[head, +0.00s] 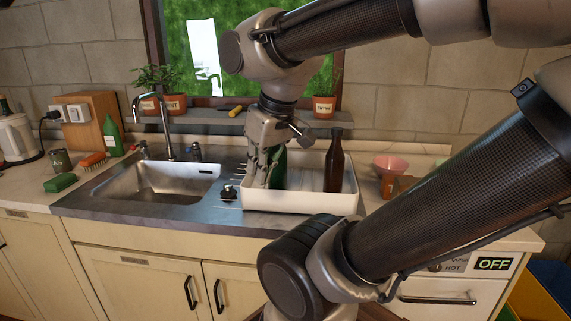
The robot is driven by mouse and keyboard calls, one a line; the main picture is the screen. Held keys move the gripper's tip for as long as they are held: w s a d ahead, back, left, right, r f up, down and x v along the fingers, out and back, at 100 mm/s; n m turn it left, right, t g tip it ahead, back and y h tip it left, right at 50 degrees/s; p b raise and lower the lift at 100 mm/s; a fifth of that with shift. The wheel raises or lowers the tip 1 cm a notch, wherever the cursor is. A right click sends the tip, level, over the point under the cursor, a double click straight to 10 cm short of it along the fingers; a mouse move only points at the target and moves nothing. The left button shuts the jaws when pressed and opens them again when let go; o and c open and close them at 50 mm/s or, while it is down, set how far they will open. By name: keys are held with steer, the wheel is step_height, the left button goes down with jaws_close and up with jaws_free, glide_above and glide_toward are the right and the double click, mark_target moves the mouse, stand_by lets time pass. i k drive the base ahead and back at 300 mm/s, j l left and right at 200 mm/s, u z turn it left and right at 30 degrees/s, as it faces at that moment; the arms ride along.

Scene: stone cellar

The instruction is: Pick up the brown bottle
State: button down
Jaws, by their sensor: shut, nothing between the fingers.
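The brown bottle (334,163) stands upright in the right part of a white tray (300,201), to the right of the sink. My gripper (268,180) points down over the left part of the same tray, to the left of the brown bottle and apart from it. My gripper is shut with nothing in it. A green bottle (280,168) stands in the tray just behind my gripper and is partly hidden by it. I cannot tell whether my gripper touches the green bottle.
The steel sink (160,185) with its tap (165,125) lies to the left. A pink funnel (390,168) stands right of the tray. Potted herbs (323,107) line the sill behind. A green bottle (112,138), brush (93,161) and sponge (60,183) are at the left.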

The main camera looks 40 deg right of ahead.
mark_target(334, 162)
steer(key=z, duration=1.4)
steer(key=l, duration=0.15)
steer(key=j, duration=0.15)
